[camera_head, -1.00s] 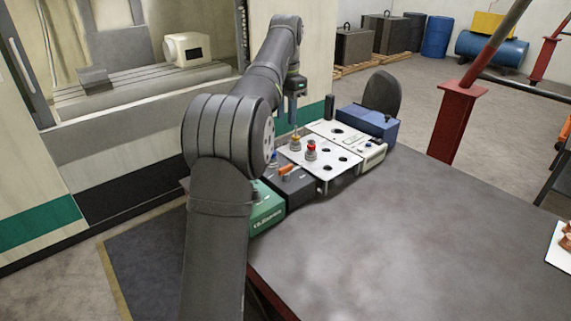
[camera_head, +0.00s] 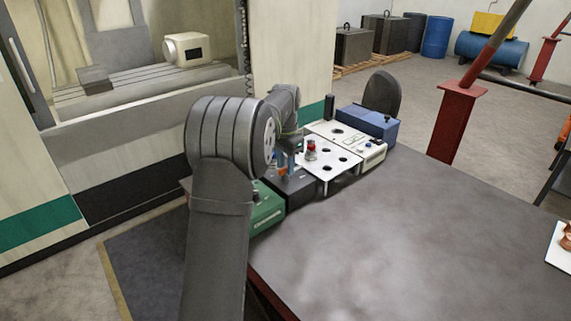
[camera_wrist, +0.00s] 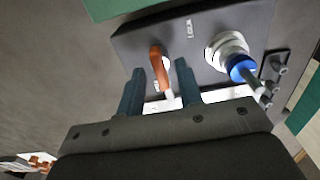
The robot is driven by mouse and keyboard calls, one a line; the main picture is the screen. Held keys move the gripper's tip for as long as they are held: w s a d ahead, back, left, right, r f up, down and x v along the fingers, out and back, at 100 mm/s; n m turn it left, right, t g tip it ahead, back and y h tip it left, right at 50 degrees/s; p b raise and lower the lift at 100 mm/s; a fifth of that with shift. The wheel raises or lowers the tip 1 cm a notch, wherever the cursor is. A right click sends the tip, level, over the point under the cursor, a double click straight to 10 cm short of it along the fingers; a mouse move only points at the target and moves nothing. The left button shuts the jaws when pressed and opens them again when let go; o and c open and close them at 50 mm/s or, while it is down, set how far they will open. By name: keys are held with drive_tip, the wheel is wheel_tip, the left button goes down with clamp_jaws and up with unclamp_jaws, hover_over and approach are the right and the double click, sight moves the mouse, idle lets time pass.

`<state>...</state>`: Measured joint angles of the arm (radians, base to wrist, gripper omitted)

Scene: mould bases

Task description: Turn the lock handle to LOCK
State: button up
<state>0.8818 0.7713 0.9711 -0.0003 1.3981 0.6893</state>
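The orange lock handle (camera_wrist: 158,64) with a pale tip stands on the dark grey mould base (camera_wrist: 200,78) in the wrist view. Its tip points down the picture toward my gripper. A small white label (camera_wrist: 189,28), which seems to read LOCK, lies up and right of the handle. My gripper (camera_wrist: 160,67) is open, one finger on each side of the handle, with gaps visible on both sides. In the head view my gripper (camera_head: 286,163) is low over the dark base (camera_head: 300,189); the arm and fingers hide the handle there.
A white-collared blue knob (camera_wrist: 240,66) stands close right of the handle. A green box (camera_head: 266,210) sits in front of the base. A white holed plate (camera_head: 334,176) with a red-topped part (camera_head: 310,148) is behind it.

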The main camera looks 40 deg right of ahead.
drive_tip(key=shift+f, duration=0.1)
clamp_jaws()
